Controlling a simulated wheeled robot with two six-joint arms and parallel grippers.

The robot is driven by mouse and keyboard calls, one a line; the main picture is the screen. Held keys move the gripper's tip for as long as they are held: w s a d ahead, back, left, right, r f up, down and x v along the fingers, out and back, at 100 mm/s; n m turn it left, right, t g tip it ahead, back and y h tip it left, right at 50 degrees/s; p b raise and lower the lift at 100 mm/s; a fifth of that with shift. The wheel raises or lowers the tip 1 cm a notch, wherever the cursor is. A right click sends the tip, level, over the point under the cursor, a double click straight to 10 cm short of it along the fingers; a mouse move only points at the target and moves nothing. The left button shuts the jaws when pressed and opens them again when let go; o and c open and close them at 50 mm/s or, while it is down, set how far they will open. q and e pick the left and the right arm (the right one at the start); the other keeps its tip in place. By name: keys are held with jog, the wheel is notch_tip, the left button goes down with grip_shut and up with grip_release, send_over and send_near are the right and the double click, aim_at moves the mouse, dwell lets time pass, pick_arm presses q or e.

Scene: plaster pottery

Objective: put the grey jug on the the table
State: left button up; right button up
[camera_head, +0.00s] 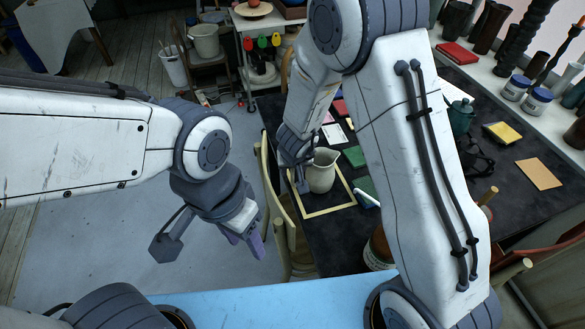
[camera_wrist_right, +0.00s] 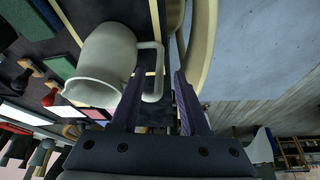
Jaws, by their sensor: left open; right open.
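The grey jug (camera_head: 321,171) stands on the dark table (camera_head: 400,160), within a thin pale wooden frame (camera_head: 338,209). In the right wrist view the jug (camera_wrist_right: 105,60) shows its open mouth and its angular handle (camera_wrist_right: 153,75). My right gripper (camera_head: 301,181) is at the jug's left side. Its open fingers (camera_wrist_right: 160,85) are either side of the handle in the right wrist view; I cannot tell whether they touch it. My left gripper (camera_head: 246,242) is open and empty, left of the table and above the floor. My right arm hides part of the table.
A wooden chair (camera_head: 277,215) stands against the table's left edge. Green books (camera_head: 355,157), a teal pot (camera_head: 461,116) and a yellow-topped box (camera_head: 502,132) lie around the table. A shelf of jars and vases (camera_head: 515,87) runs along the right.

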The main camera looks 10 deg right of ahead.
pick_arm(q)
notch_tip(320, 180, up, 4)
jog(key=shift+f+p, duration=0.2)
jog(key=shift+p, duration=1.05)
pick_arm(e)
jog(key=v, duration=0.5)
jog(key=shift+r, duration=0.3)
jog(key=s+d+r+g, duration=0.2)
jog(key=s+d+r, duration=0.8)
jog(key=s+d, duration=0.2)
jog(key=s+a+r+n+g, duration=0.1)
jog(key=s+a+r+n, duration=0.2)
jog(key=s+a, duration=0.3)
jog(key=s+a+r+n+g+y, duration=0.1)
jog(key=s+a+r+n, duration=0.2)
jog(key=s+a, duration=0.4)
jog(key=shift+s+a+n+g, duration=0.2)
jog(key=shift+s+n+g, duration=0.1)
jog(key=shift+n, duration=0.4)
